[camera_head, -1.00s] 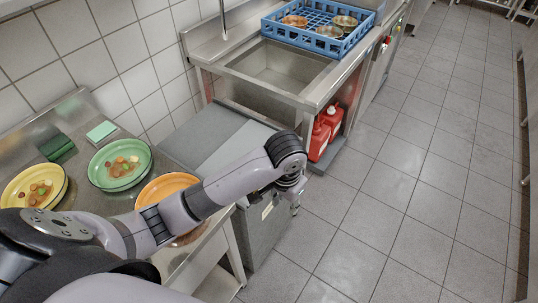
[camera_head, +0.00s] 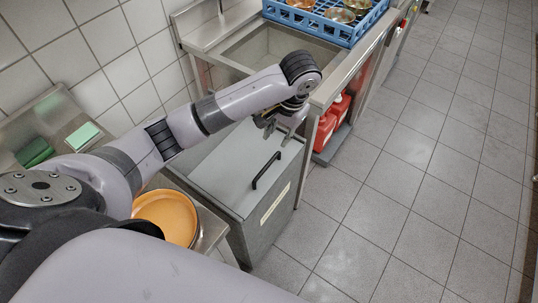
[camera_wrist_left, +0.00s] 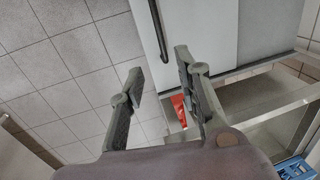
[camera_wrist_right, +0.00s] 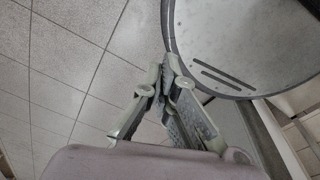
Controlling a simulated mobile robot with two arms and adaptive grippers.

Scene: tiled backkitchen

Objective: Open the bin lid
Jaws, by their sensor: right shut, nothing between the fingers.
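The grey bin (camera_head: 270,222) stands between the plate table and the sink. Its light grey lid (camera_head: 232,168) lies flat on top and looks closed. A black bar handle (camera_head: 265,170) sits on the lid near its front edge. My left gripper (camera_head: 280,128) is above the lid's far right corner, beyond the handle and apart from it. In the left wrist view its fingers (camera_wrist_left: 158,65) are spread and empty, with the lid (camera_wrist_left: 185,22) and handle (camera_wrist_left: 161,30) ahead. My right gripper (camera_wrist_right: 165,75) is shut and empty over the floor, outside the head view.
The sink (camera_head: 265,50) adjoins the bin's far side, with a blue dish rack (camera_head: 330,30) on its counter. Red containers (camera_head: 325,130) stand beneath the counter. An orange plate (camera_head: 165,215) lies on the near table. The tiled floor (camera_head: 400,200) to the right is clear.

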